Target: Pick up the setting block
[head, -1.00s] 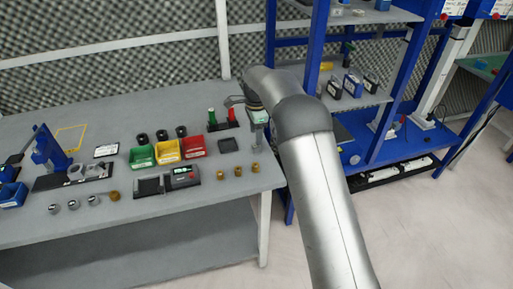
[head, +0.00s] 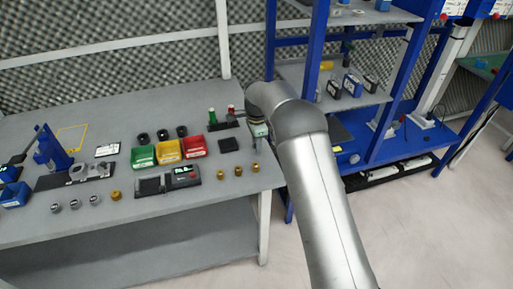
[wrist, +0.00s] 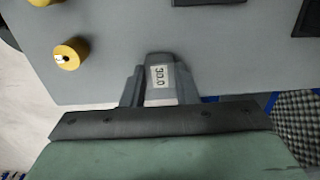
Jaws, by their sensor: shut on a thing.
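The setting block (wrist: 161,77) is a grey block with a white label that appears to read 30.0. In the wrist view it sits between the two fingers of my gripper (wrist: 160,90), which is shut on it. Its lower part is hidden by the gripper. In the head view my gripper (head: 258,133) is at the right end of the grey workbench (head: 110,225). The block cannot be made out there. I cannot tell its exact height over the bench.
Brass weights (head: 238,171) stand near the bench's front right edge. A blue shelf rack (head: 311,60) stands close on the right.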

